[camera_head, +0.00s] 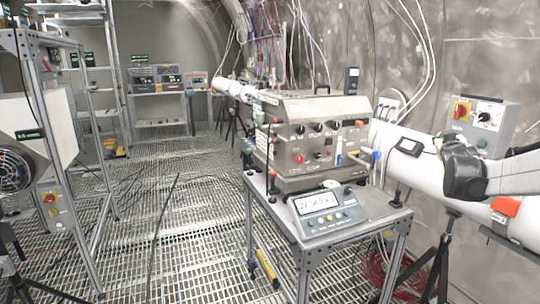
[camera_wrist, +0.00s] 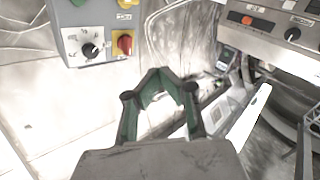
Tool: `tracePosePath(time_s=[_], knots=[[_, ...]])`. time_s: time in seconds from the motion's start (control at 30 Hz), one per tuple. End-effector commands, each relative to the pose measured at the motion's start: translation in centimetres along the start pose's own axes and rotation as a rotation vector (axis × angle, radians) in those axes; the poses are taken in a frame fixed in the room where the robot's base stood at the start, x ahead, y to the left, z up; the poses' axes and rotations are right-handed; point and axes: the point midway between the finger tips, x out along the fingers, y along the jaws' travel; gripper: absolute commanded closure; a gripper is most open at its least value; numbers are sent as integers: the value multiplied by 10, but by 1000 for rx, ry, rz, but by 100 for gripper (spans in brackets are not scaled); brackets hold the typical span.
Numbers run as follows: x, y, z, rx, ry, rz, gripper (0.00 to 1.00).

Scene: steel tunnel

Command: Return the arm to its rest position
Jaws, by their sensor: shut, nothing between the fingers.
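My arm (camera_head: 500,172) reaches in from the right edge in the head view, in front of the white pipe. I cannot make out the fingers in that view. In the wrist view my gripper (camera_wrist: 162,80) is at the middle, with dark green fingers bent toward each other. It is shut and holds nothing. It points toward the gap between the wall side and the instrument bench, touching nothing that I can see.
A grey control box (camera_head: 485,125) with a yellow-red switch is on the wall above my arm; it also shows in the wrist view (camera_wrist: 72,42). The white pipe (camera_head: 428,172) runs along the wall. A metal instrument (camera_head: 315,108) stands on a cart. Open grated floor lies left.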

Motion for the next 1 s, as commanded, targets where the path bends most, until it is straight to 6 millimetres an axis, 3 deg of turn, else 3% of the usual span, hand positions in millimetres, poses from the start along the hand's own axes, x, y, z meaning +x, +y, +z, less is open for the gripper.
tracePosePath(time_s=[0.2, 0.47, 0.77, 1.0], knots=[[-71, -41, -21, 46, -121, -66, 100], [-166, -85, -24, 90, -273, -152, 100], [-288, -130, -5, 121, -451, -265, 100], [-391, -159, 28, 130, -595, -363, 100]])
